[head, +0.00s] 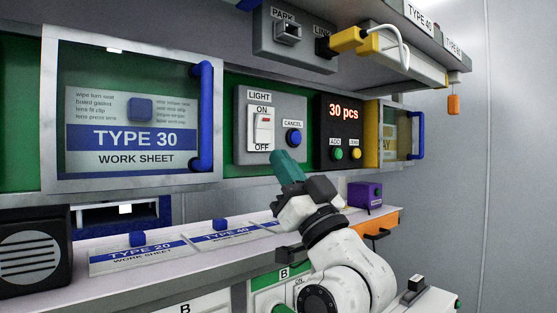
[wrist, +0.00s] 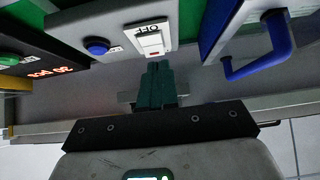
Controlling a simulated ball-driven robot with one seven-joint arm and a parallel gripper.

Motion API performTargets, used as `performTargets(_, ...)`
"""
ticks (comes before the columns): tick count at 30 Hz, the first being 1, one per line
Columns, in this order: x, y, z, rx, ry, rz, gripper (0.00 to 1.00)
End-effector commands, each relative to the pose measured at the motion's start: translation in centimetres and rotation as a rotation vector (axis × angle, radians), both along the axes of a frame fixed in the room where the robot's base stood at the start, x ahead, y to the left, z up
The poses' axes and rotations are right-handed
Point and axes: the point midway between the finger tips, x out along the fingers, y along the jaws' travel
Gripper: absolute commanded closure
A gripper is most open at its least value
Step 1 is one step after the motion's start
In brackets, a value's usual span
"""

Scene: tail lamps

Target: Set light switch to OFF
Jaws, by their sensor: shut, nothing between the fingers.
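The light switch (head: 263,133) is a white rocker on a grey panel, with ON printed above it and OFF below. A red mark shows on its upper part, near ON. My gripper (head: 276,154), with teal fingers, is shut and empty, and in the head view its tips appear just right of the OFF label. In the wrist view the picture is turned over: the switch (wrist: 152,41) lies just beyond the fingertips (wrist: 159,64), its red mark on the side nearest them. I cannot tell whether they touch the panel.
A blue CANCEL button (head: 293,137) sits right of the switch. The TYPE 30 frame's blue handle (head: 205,115) stands out to the left. A shelf with sheets (head: 150,257) lies below.

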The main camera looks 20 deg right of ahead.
Motion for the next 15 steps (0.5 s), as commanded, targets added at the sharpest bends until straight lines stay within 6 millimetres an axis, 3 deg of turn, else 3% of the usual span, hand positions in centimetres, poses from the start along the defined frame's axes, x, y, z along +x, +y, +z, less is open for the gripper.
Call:
performTargets(9, -3.1, -1.1, -4.0, 0.0, -0.001, -0.003, 1.0)
performTargets(15, -4.6, -1.5, -5.7, 0.001, -0.002, -0.001, 1.0)
